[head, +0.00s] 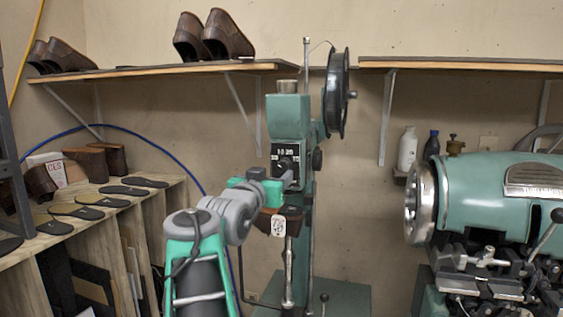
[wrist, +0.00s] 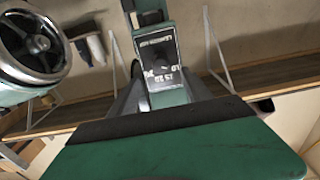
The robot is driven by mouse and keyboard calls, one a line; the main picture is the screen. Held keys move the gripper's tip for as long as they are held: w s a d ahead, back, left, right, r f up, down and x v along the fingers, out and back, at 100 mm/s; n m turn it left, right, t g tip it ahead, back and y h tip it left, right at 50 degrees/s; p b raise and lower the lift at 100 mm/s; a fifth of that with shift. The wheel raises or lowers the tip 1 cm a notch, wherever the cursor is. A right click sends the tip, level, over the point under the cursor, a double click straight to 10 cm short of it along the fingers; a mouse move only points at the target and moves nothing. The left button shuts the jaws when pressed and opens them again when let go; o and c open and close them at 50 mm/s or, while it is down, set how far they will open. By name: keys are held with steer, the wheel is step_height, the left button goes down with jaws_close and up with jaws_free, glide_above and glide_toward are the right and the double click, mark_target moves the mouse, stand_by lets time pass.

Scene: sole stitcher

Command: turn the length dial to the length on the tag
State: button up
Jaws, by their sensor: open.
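The green sole stitcher (head: 287,115) stands in the middle of the head view. Its black dial plate (head: 288,150) has white figures, with "10" and "20" along the top, and a dark round knob at its centre. The wrist view shows the plate (wrist: 163,50) upside down, with the knob (wrist: 160,66) beyond my fingers. I cannot read the knob's setting. A white tag (head: 278,226) hangs below my gripper; its handwritten figure is too small to read surely. My gripper (head: 286,180) is open, just below the dial, apart from the knob as far as I can tell.
A green machine with a chrome handwheel (head: 418,202) stands at the right. A black reel (head: 337,93) is mounted on the stitcher's right side. Wall shelves (head: 170,70) hold brown shoes. A wooden rack (head: 150,205) with soles and heels stands at the left.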

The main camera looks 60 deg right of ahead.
mark_target(282, 167)
steer(key=d+p, duration=0.1)
steer(key=d, duration=0.1)
steer(key=w+d+p, duration=0.1)
steer(key=d, duration=0.2)
steer(key=d+p, duration=0.1)
steer(key=d, duration=0.1)
steer(key=shift+w+d, duration=0.15)
steer(key=shift+d, duration=0.1)
steer(key=shift+c, duration=0.3)
